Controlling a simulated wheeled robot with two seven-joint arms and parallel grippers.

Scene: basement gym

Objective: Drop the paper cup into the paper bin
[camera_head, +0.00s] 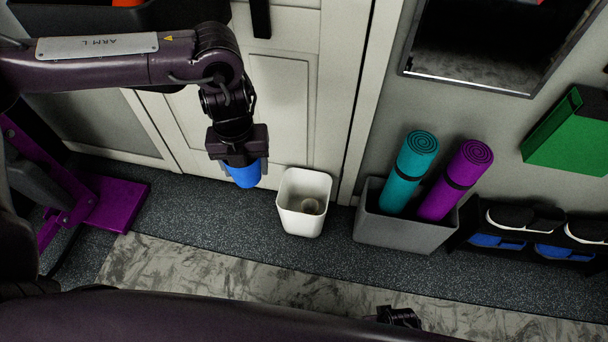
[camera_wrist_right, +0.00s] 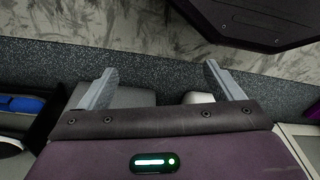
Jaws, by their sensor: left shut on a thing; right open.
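My left gripper (camera_head: 236,160) is shut on a blue paper cup (camera_head: 244,174), which shows below the fingers and hangs tilted above the floor. The white paper bin (camera_head: 289,188) stands on the dark floor just right of the cup, against the wall by the door. Something small and pale lies inside it. The cup is beside the bin's opening in the head view, not over it.
A grey box (camera_head: 390,231) with a teal rolled mat (camera_head: 405,178) and a purple rolled mat (camera_head: 452,183) stands right of the bin. A shoe rack (camera_head: 468,236) is further right. Purple gym equipment (camera_head: 113,203) stands at the left. Floor in front of the bin is clear.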

